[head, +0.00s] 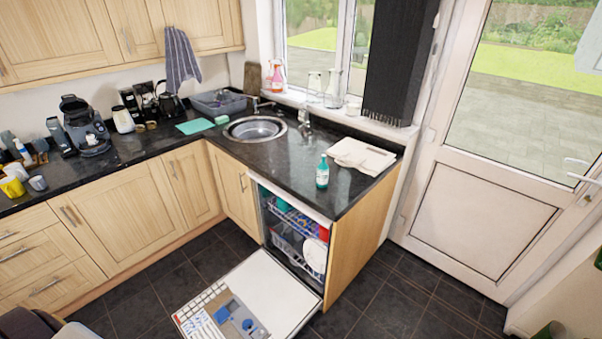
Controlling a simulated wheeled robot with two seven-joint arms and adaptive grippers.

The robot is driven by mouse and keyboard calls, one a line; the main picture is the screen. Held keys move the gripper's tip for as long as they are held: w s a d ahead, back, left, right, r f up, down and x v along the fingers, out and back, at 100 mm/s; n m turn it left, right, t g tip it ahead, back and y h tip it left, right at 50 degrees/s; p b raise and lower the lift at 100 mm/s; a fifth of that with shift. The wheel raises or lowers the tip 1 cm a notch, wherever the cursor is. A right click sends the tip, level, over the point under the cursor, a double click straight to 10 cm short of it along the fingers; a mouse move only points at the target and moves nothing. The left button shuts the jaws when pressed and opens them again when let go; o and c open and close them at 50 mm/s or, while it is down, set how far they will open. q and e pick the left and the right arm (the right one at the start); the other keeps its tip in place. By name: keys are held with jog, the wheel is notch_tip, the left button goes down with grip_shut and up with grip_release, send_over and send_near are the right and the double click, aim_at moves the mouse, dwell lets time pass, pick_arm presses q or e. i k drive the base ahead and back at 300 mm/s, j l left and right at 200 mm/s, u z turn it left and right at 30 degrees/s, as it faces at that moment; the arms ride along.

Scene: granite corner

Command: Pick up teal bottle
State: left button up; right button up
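The teal bottle (322,172) stands upright on the dark granite counter (278,171), near its front edge above the open dishwasher. It has a pale label and a light cap. Nothing hides it in the head view. A folded cream cloth or board lies behind it to the right, a little apart. Neither of my grippers can be made out in this view.
The dishwasher door (250,300) hangs open low over the floor in front of the counter. A sink (255,129) is left of the bottle. The cream item (362,156) lies near the window. Dark tiled floor (420,300) is free at right.

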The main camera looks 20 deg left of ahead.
aim_at(322, 168)
jog(key=i+l+u, duration=0.15)
jog(key=u, duration=0.15)
jog(key=i+l+u, duration=0.25)
jog(key=l, duration=0.15)
jog(key=l+u, duration=0.3)
jog(key=i+l+u, duration=0.15)
jog(key=l, duration=0.15)
jog(key=l+u, duration=0.1)
jog(key=l, duration=0.2)
